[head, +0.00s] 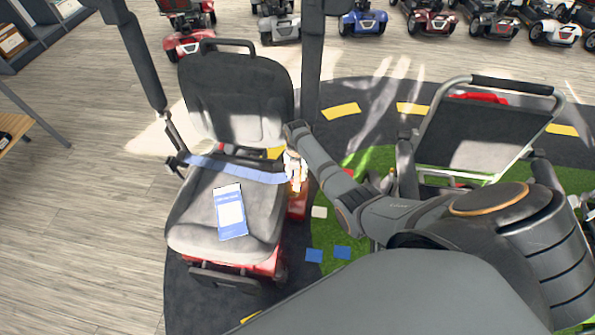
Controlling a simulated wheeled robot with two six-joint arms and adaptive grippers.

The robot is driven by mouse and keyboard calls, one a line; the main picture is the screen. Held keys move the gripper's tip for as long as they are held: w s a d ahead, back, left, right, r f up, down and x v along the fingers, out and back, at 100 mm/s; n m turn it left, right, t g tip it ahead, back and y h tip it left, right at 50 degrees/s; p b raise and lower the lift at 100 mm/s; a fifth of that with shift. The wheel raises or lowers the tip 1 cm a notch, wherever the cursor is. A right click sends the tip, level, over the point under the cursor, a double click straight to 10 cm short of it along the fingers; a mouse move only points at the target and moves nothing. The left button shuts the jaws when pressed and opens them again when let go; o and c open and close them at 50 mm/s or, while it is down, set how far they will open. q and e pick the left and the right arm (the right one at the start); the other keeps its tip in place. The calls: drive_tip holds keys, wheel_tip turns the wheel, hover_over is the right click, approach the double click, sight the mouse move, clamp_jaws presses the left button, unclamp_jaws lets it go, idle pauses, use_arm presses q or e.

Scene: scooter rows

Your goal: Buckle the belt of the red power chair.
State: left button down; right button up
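The red power chair (236,100) stands left of centre, with a grey seat and a red base. Its blue belt (235,170) stretches across the seat from the left side to the right edge. My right gripper (296,184) is at the belt's right end, beside the seat's right edge, and points down. The gripper covers that end, so I cannot see the buckle or whether the belt is fastened or held. The finger gap is too small to make out.
A blue and white card (230,212) lies on the seat. A folding-framed chair (480,135) stands at right on green flooring. Several scooters (362,22) line the back. The wooden floor at left is clear.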

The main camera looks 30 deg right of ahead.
drive_tip(key=shift+o, duration=0.6)
drive_tip(key=shift+w+r, duration=0.15)
drive_tip(key=shift+d+r, duration=0.1)
wheel_tip(320, 180, up, 8)
idle(0.5)
